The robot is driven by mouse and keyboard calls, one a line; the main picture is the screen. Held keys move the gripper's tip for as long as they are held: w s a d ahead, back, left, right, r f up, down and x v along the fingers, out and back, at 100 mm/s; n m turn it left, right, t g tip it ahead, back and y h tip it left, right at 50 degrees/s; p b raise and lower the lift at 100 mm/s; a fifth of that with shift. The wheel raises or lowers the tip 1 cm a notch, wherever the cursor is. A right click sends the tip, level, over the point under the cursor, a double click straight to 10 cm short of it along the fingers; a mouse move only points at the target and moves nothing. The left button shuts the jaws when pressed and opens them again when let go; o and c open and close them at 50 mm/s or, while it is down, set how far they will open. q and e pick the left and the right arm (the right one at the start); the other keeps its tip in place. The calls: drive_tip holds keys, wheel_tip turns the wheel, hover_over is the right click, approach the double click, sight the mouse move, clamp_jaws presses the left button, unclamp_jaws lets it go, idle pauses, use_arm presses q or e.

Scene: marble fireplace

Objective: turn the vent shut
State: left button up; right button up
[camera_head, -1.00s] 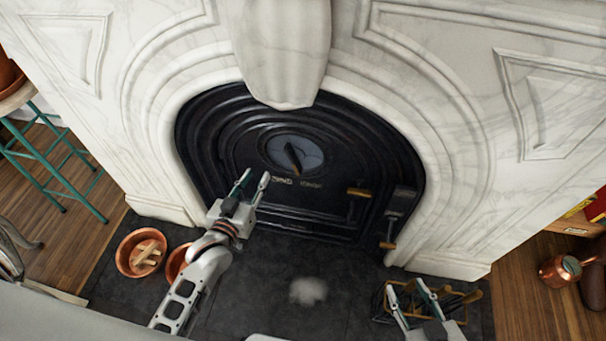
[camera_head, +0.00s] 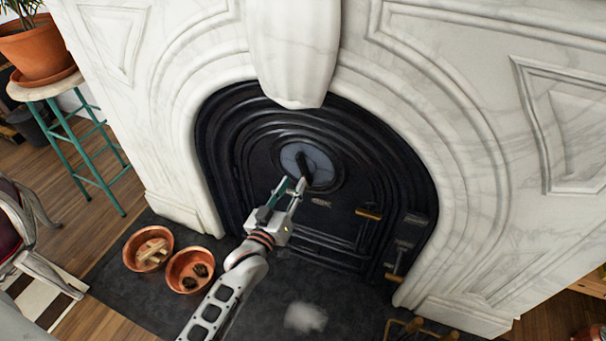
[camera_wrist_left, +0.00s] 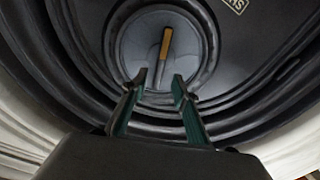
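The vent is a round grey disc (camera_head: 321,164) with a raised bar handle (camera_head: 302,161) across it, set in the black fireplace door. In the left wrist view the disc (camera_wrist_left: 190,48) lies straight ahead, and its handle (camera_wrist_left: 166,43) shows a gold-coloured face and stands nearly upright. My left gripper (camera_head: 294,183) is just in front of the disc's lower edge. Its two fingers are apart and empty in the left wrist view (camera_wrist_left: 159,80), with the handle beyond the tips. I cannot tell whether a fingertip touches the disc. My right gripper is out of view.
A brass-handled latch (camera_head: 369,213) is on the door right of the vent. Two copper bowls (camera_head: 170,262) stand on the dark hearth (camera_head: 265,315) at the left. A potted plant (camera_head: 40,50) sits on a green stool. White marble (camera_head: 170,120) surrounds the door.

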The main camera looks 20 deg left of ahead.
sight(301, 171)
use_arm(q)
drive_tip(key=w, duration=0.3)
drive_tip(key=w+b, duration=0.1)
drive_tip(key=shift+w+d+f, duration=0.1)
drive_tip(key=shift+w+f, duration=0.2)
drive_tip(key=shift+w, duration=0.45)
drive_tip(key=shift+w+r, duration=0.2)
drive_tip(key=shift+w, duration=0.25)
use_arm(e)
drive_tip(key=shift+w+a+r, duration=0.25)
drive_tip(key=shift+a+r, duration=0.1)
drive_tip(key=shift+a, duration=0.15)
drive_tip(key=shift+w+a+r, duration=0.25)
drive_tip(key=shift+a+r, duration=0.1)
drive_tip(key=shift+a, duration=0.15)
use_arm(q)
clamp_jaws()
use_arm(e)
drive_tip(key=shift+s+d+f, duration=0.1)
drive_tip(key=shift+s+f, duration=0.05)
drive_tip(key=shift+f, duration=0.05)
